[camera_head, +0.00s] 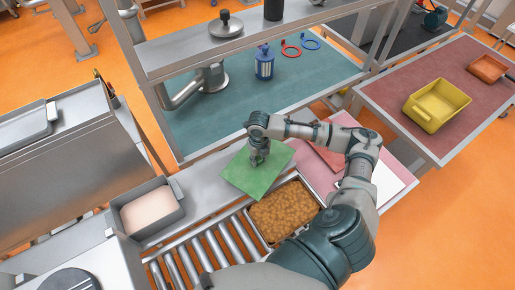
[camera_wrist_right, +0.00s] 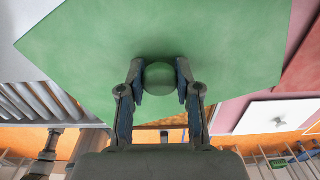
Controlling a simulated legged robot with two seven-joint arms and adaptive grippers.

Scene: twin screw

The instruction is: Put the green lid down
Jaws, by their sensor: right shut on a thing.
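The green lid (camera_head: 246,178) is a flat square plate with a round green knob, which shows in the right wrist view (camera_wrist_right: 160,77). My right gripper (camera_head: 258,160) is shut on the knob, with one finger on each side of it. In the head view the lid is over the grey bench, just up and left of the metal tray of brown pieces (camera_head: 284,212). I cannot tell whether the lid touches the bench. The gripper hides the knob in the head view. My left gripper is not in view.
Roller conveyor (camera_head: 190,262) runs under the tray. A grey bin with pale contents (camera_head: 149,211) stands left. A pink surface with a red plate (camera_head: 326,157) and a white plate (camera_head: 384,180) lies right. A shelf stands behind; a yellow bin (camera_head: 436,105) sits far right.

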